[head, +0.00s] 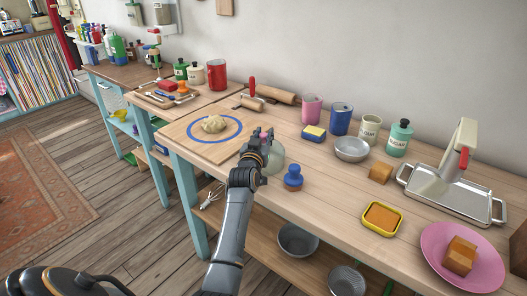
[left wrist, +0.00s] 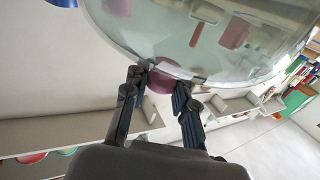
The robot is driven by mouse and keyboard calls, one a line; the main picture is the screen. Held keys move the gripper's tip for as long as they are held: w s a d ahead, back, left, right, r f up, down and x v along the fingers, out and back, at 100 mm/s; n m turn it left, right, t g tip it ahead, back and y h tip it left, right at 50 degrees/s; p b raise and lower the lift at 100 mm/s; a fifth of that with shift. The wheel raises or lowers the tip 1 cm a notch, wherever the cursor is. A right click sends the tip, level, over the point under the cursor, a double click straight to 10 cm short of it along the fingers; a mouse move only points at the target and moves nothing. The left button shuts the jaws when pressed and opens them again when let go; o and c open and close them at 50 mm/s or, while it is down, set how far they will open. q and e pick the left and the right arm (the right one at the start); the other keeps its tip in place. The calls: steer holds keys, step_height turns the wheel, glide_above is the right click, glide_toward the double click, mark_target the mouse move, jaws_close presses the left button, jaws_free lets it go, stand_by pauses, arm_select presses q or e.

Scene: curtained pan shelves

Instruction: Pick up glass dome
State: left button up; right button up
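The glass dome (head: 277,158) is clear and partly hidden behind my left gripper (head: 266,134) in the head view, near the table's front edge. In the left wrist view the dome (left wrist: 195,30) fills the top, its curved glass right at the fingertips. My left gripper (left wrist: 166,78) has its two fingers drawn in around a small purplish knob at the edge of the dome. The knob fills most of the gap between the fingertips. Whether the dome touches the table cannot be told. My right gripper is not in view.
A wooden board (head: 184,145) with dough (head: 214,124) lies left of my gripper. A blue stamp-like object (head: 293,178) stands close to its right. A metal bowl (head: 352,149), a yellow-rimmed dish (head: 382,218) and a pink plate (head: 428,248) are further right. A lower shelf (head: 250,226) holds pans.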

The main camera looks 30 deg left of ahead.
arm_select(q)
jaws_close()
steer(key=shift+r, duration=0.1)
